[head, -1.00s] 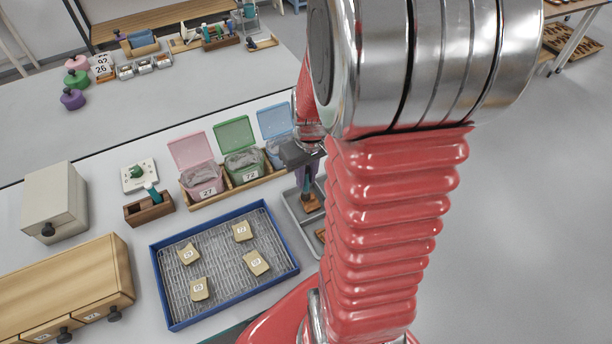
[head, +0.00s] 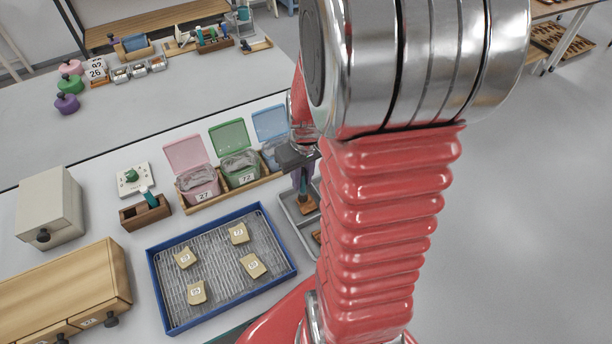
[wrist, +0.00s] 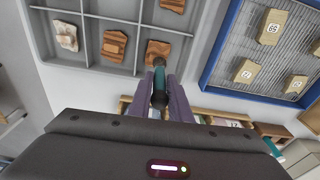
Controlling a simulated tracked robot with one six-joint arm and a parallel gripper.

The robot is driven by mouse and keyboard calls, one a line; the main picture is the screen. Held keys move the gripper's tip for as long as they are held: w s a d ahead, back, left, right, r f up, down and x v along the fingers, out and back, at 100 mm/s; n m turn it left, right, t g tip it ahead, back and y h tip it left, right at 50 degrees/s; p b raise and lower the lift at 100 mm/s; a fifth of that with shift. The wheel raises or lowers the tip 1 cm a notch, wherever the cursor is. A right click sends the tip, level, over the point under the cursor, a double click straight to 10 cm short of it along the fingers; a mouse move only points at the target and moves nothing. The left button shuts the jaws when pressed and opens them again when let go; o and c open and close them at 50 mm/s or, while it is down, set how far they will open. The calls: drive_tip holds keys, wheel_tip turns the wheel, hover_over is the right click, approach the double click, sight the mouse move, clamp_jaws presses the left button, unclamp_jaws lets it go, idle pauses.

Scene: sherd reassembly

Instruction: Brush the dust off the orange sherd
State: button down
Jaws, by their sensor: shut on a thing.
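My gripper (wrist: 158,98) is shut on a brush (wrist: 159,80) with a teal part and a dark end, between its purple fingers. The brush's far end is at the near edge of an orange-brown sherd (wrist: 158,48) in the grey compartment tray (wrist: 100,69); I cannot tell whether they touch. Another orange-brown sherd (wrist: 114,44), with a paler patch, lies in the compartment to its left. Part of a third (wrist: 173,5) shows at the top edge. In the head view, my gripper (head: 302,180) is over the tray (head: 291,207), largely hidden by my arm.
A blue-rimmed tray (head: 165,291) with a wire mesh holds several tan numbered pieces. Pink, green and blue lidded boxes (head: 238,166) stand behind it. A pale sherd (wrist: 66,36) lies in the grey tray. Wooden drawers (head: 70,285) and a beige box (head: 48,208) stand at left.

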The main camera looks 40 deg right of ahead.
drive_tip(key=shift+s+f, duration=0.1)
idle(0.3)
drive_tip(key=shift+s+d, duration=0.15)
drive_tip(key=shift+d, duration=0.65)
drive_tip(key=shift+w+a, duration=0.25)
drive_tip(key=shift+a, duration=0.65)
drive_tip(key=shift+d, duration=0.1)
drive_tip(key=shift+s+d, duration=0.25)
drive_tip(key=shift+d, duration=0.55)
